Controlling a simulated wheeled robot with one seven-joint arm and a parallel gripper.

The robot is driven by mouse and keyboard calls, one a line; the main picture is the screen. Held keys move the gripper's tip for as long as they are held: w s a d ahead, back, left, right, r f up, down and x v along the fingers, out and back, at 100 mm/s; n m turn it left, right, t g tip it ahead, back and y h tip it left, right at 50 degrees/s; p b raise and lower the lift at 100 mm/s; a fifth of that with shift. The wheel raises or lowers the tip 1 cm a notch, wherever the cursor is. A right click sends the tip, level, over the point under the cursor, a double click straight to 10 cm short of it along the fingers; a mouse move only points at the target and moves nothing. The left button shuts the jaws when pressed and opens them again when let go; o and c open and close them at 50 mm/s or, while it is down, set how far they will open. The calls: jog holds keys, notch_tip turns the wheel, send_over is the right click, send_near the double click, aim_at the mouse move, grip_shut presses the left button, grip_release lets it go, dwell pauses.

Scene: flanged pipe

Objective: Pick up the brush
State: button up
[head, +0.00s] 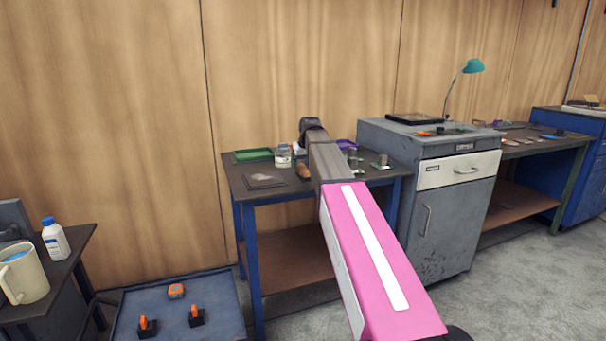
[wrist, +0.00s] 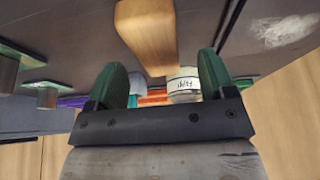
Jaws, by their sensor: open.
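The likely brush (head: 304,171) shows in the head view as a small brown wooden piece on the dark tabletop, just left of my arm. In the wrist view a long light-wood block (wrist: 148,38) appears at top centre, probably the same brush; no bristles can be made out. My gripper (wrist: 162,76) is open, its two green fingers apart, with the wooden piece's near end showing between and beyond them. Nothing is visibly held. In the head view my gripper (head: 311,126) is over the table's back part, and its fingertips are hidden.
The blue-legged table (head: 246,206) also bears a glass jar (head: 283,155), a green tray (head: 253,155), a grey sheet (head: 264,181) and metal cylinders (head: 380,160) on green bases. The jar shows close to the fingers in the wrist view (wrist: 184,86). A grey cabinet (head: 425,210) stands right.

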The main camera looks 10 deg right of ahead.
aim_at(303, 167)
jog(key=shift+x, duration=2.45)
jog(key=shift+d, duration=0.1)
jog(key=shift+f, duration=0.1)
jog(key=c, duration=1)
